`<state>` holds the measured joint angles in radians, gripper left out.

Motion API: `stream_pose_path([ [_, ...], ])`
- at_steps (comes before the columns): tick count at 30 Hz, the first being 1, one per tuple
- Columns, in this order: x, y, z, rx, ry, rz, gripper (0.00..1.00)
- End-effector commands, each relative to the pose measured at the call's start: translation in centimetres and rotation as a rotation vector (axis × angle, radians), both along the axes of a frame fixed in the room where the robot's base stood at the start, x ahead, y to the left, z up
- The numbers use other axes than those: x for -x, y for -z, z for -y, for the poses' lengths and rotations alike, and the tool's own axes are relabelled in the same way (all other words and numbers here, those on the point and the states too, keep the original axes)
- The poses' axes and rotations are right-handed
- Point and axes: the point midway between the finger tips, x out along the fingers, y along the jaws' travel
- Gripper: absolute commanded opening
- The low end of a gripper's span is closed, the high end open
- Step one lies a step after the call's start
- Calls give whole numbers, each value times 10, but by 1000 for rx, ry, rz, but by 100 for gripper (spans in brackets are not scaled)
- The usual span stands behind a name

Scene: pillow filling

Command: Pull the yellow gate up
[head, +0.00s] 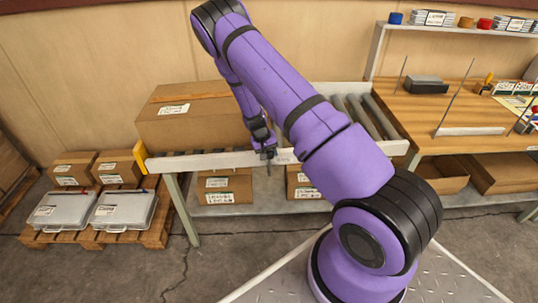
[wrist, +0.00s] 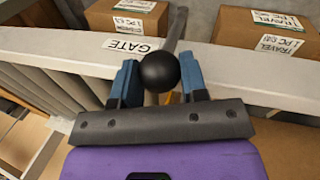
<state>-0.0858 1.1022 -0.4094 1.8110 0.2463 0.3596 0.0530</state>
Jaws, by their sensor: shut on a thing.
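The yellow gate (head: 141,158) is a narrow upright plate at the left end of the roller conveyor, beside a large cardboard box. A grey lever (wrist: 178,28) with a round black knob (wrist: 160,71) stands at the conveyor's front rail, beside a white "GATE" label (wrist: 134,44). My gripper (wrist: 159,86) is shut on the black knob, with a blue finger on each side of it. In the head view my gripper (head: 268,152) is at the middle of the front rail, right of the box. There the knob is too small and covered to make out.
The large cardboard box (head: 190,122) sits on the conveyor's left part; bare rollers (head: 366,114) show at right. The pale front rail (head: 205,161) runs below my gripper. Smaller boxes (head: 223,185) are on the shelf underneath. A wooden workbench (head: 440,115) stands at right, pallets with grey cases (head: 122,208) at left.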

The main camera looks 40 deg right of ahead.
Motion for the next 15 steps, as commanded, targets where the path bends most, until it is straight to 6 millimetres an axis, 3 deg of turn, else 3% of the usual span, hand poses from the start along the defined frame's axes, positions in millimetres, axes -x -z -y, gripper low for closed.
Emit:
stream_pose_path([
  [7, -1, -41, 0, 0, 2, 3, 0],
  [15, -1, -54, 0, 0, 1, 0, 0],
])
